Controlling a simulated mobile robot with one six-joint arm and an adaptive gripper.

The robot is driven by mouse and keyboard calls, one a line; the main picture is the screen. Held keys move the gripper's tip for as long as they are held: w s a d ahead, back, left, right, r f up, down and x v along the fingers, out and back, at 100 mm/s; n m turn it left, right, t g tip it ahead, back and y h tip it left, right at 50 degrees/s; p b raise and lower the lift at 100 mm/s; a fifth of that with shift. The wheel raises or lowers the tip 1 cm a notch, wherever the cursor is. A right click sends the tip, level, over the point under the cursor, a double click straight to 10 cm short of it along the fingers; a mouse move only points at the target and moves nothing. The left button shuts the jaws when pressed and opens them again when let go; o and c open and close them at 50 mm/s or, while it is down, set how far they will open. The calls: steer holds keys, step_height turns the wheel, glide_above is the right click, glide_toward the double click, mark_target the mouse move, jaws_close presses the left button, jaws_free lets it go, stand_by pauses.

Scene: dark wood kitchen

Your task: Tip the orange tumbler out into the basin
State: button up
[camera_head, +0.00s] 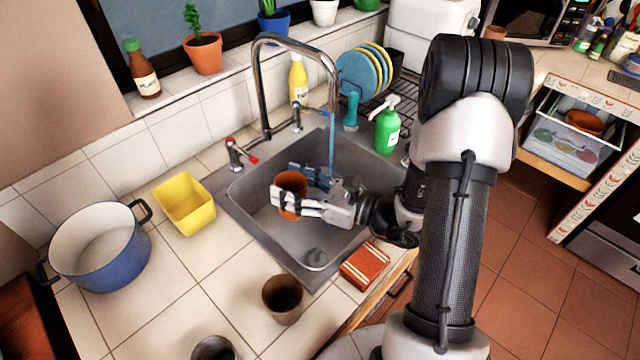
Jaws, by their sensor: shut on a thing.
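The orange tumbler (291,183) is in my gripper (292,188), over the steel basin (262,222). My gripper is shut on it, with one finger in front and the other behind. The tumbler looks close to upright; its contents cannot be made out. Water runs from the curved tap (262,85) in a thin blue stream (332,150), just right of the tumbler and apart from it. The basin's drain (316,257) shows near its front.
A yellow tub (184,204) and a blue pot (101,258) stand left of the basin.

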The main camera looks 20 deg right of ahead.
steer(key=shift+w+d+r+m, duration=0.15)
steer(key=shift+w+d+m, duration=0.05)
steer(key=shift+d+m, duration=0.2)
steer(key=shift+w+d+r+m, duration=0.15)
steer(key=shift+w+d+m, duration=0.1)
steer(key=shift+m, duration=0.25)
steer(key=shift+w+d+r+m+p, duration=0.35)
steer(key=shift+d+m+p, duration=0.1)
steer(key=shift+m+p, duration=0.15)
steer(key=w+d+r+m+t+p, duration=0.2)
steer(key=w+d+m+p, duration=0.1)
steer(key=m, duration=0.9)
steer(key=shift+w+d+r+h+p, duration=0.15)
steer(key=shift+d+r+h+p, duration=0.2)
steer(key=shift+d+p, duration=0.8)
steer(key=shift+w+r+m+p, duration=0.2)
steer(key=shift+m+p, duration=0.4)
steer(key=shift+p, duration=0.2)
steer(key=shift+d+m+p, duration=0.15)
steer(key=shift+m+p, duration=0.35)
steer(key=shift+p, duration=0.15)
